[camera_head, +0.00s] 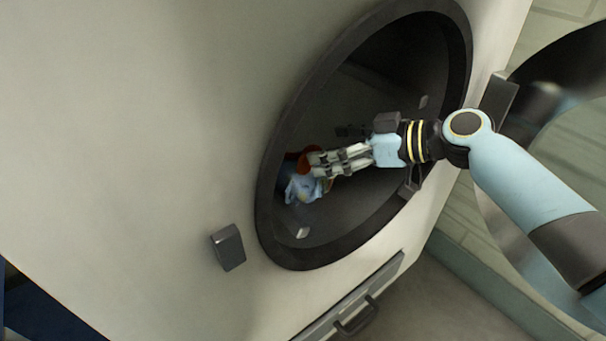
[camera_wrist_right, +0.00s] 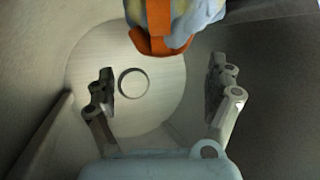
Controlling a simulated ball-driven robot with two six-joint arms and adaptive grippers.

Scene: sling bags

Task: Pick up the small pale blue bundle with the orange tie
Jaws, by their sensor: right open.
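The pale blue bundle (camera_head: 304,190) with its orange tie (camera_head: 309,158) lies inside the round dark opening, at its lower left in the head view. In the right wrist view the bundle (camera_wrist_right: 196,22) is at the top edge, partly cut off, with the orange tie (camera_wrist_right: 158,30) hanging in front. My right gripper (camera_head: 318,164) reaches into the opening, its fingers beside the bundle and partly covering it. In the wrist view the right gripper (camera_wrist_right: 160,90) has its two fingers wide apart, with nothing between them. My left gripper is not in view.
The opening has a thick dark rim (camera_head: 268,215) set in a pale front panel (camera_head: 150,120). A round dark door (camera_head: 560,90) stands open at right, behind my right arm. A small dark block (camera_head: 228,247) and a handled drawer (camera_head: 355,310) are below. A pale disc with a ring (camera_wrist_right: 133,84) lies beyond the fingers.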

